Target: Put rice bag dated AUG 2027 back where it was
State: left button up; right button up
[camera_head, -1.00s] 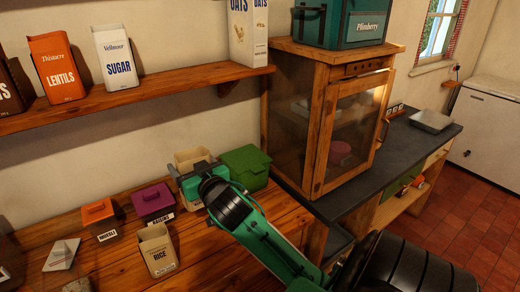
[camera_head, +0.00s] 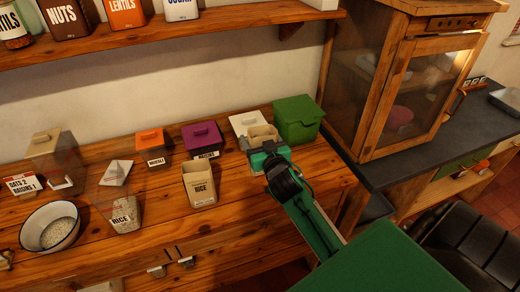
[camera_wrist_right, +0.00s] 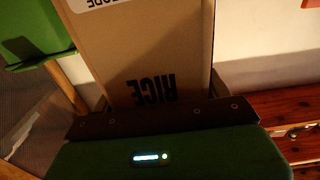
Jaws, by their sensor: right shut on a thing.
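My right gripper (camera_head: 262,152) is shut on a tan rice bag (camera_head: 263,133) at the back right of the wooden counter. In the right wrist view the bag (camera_wrist_right: 150,55) fills the middle, with RICE upside down and part of a white label at the top edge. Its date is not readable. Whether its base touches the counter is hidden. A second tan rice bag (camera_head: 200,187) stands open-topped to the left, apart from the gripper. My left gripper is not in view.
A green lidded bin (camera_head: 298,110) is just right of the held bag; a white-topped item (camera_head: 243,121) is behind it. Purple (camera_head: 202,134) and orange-lidded (camera_head: 150,138) containers stand left. A bowl of grain (camera_head: 50,228) is far left. A shelf (camera_head: 220,39) hangs above.

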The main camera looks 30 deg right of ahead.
notch_tip(320, 180, down, 4)
jog(key=shift+f, duration=0.4)
jog(key=shift+f, duration=0.15)
jog(key=o, duration=1.2)
jog(key=shift+c, duration=0.2)
